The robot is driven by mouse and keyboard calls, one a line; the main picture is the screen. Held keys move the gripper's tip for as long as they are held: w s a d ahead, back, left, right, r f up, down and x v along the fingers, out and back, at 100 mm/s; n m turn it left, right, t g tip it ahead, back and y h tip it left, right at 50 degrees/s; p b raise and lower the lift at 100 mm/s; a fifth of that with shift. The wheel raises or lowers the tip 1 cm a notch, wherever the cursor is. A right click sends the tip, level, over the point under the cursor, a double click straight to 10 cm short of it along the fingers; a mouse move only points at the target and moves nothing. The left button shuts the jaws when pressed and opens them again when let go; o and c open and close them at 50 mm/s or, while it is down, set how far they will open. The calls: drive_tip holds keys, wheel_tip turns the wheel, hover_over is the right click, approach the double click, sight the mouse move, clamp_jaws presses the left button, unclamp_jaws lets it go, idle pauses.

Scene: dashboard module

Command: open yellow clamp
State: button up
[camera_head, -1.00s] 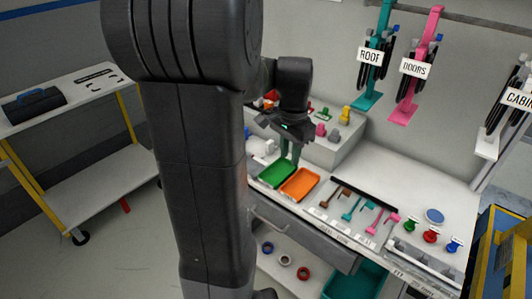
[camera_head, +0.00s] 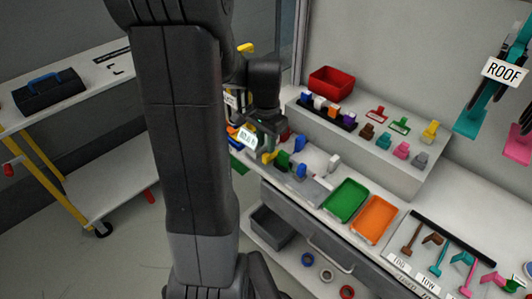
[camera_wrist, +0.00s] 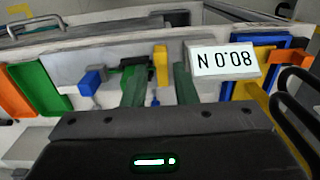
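A narrow upright yellow part (camera_wrist: 160,65), which looks like part of the yellow clamp, shows between my fingers in the wrist view. Dark green and blue parts sit beside it. In the head view a small yellow part (camera_head: 268,156) shows just under my gripper (camera_head: 272,142). My gripper (camera_wrist: 159,88) also shows in the wrist view, its two grey-green fingers apart with a gap between them. I cannot tell whether they touch anything. The clamp's jaws are not clear.
A green tray (camera_head: 345,200) and an orange tray (camera_head: 374,216) lie on the bench to the right. A raised shelf holds a red bin (camera_head: 331,82) and several small coloured parts. A side table (camera_head: 120,85) with a dark toolbox (camera_head: 48,93) stands at left.

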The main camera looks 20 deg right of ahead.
sight(266, 155)
drive_tip(key=shift+f, duration=2.35)
clamp_jaws()
